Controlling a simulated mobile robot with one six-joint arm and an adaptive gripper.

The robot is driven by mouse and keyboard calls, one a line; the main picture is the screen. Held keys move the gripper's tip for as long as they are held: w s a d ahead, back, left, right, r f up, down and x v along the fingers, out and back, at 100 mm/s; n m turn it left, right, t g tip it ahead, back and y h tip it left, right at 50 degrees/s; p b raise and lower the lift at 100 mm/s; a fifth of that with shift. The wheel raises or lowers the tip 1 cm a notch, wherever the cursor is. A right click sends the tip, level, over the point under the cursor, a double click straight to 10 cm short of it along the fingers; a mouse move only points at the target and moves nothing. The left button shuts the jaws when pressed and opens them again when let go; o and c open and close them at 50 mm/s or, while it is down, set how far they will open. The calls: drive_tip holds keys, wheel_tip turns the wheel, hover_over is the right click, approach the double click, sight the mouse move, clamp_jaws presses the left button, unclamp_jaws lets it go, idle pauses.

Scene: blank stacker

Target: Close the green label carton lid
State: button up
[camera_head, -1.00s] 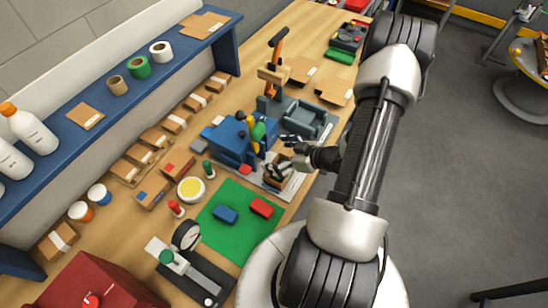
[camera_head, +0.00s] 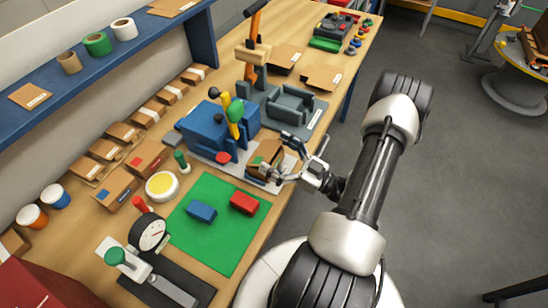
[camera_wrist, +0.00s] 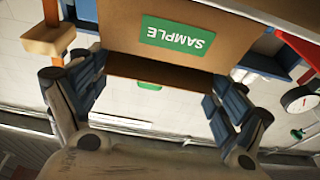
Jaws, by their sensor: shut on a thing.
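The brown carton (camera_head: 266,152) is at the right edge of the bench, beside the blue machine, over a pale sheet. In the wrist view the carton (camera_wrist: 125,20) fills the top centre, with a green label reading SAMPLE (camera_wrist: 177,33) upside down. A darker brown band lies below the labelled face; I cannot tell whether it is a flap or an opening. My gripper (camera_head: 284,160) is at the carton, and its fingers (camera_wrist: 157,95) lie on either side of it in the wrist view, shut on it. The lid's state is unclear.
A green mat (camera_head: 220,236) holds a blue block (camera_head: 201,211) and a red block (camera_head: 244,202). A grey fixture (camera_head: 290,103) stands behind. Open floor lies right of the bench.

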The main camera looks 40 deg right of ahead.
drive_tip(key=shift+s+d+f+t+b, duration=0.1)
drive_tip(key=shift+f+t+b, duration=0.1)
drive_tip(key=shift+t+b, duration=0.25)
drive_tip(key=o, duration=1.2)
drive_tip(key=shift+o, duration=0.2)
drive_tip(key=shift+s, duration=0.1)
drive_tip(key=v, duration=1.2)
